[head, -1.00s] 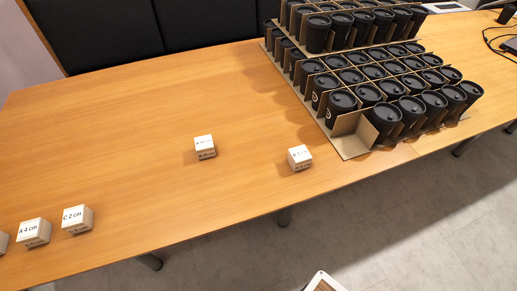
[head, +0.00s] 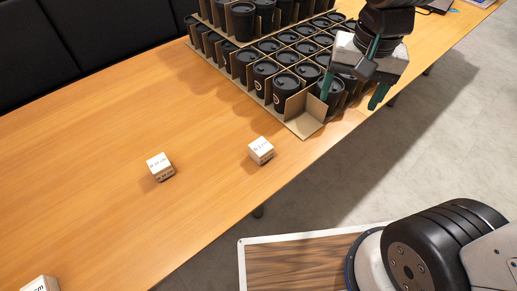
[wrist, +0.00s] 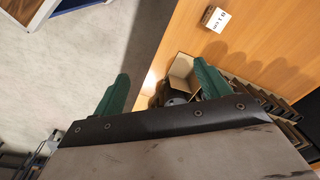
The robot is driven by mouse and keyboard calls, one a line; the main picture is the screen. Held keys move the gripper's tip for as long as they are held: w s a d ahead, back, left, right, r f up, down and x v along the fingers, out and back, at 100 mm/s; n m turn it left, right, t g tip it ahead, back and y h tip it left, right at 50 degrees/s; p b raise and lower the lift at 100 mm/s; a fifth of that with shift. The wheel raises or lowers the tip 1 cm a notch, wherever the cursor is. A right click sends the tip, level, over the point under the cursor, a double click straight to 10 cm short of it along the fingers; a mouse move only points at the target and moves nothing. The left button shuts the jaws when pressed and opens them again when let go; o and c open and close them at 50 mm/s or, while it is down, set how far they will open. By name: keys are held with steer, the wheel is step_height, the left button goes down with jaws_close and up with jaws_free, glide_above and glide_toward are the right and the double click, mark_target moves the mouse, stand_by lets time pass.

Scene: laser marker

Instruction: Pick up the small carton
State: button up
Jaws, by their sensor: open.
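Small white cartons with black print stand on the wooden table. One carton (head: 261,150) is near the front corner of the cup tray, another carton (head: 160,167) is to its left, and part of a third carton (head: 40,285) shows at the bottom left. My gripper (head: 352,92) is open, pointing down over the front end of the cup tray, right of the cartons and apart from them. In the wrist view, my gripper's green fingers (wrist: 163,75) are spread with no carton between them. One carton (wrist: 216,18) shows there near the top, beyond the right finger.
The table around the cartons is clear. Grey floor (head: 440,110) lies to the right.

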steer(key=w+a+f+m, duration=0.3)
steer(key=w+a+f, duration=0.4)
steer(key=a+f, duration=0.15)
steer(key=m, duration=0.3)
glide_toward(261, 146)
steer(key=shift+w+d+f+g, duration=0.15)
steer(key=shift+w+d+g, duration=0.3)
steer(key=shift+d, duration=0.35)
steer(key=shift+m, duration=0.6)
steer(key=a+f, duration=0.2)
steer(key=f, duration=0.1)
steer(key=shift+w+f, duration=0.1)
steer(key=shift+f, duration=0.2)
step_height(261, 146, down, 7)
steer(key=shift+d+f, duration=0.1)
steer(key=shift+f, duration=0.1)
steer(key=c, duration=1.1)
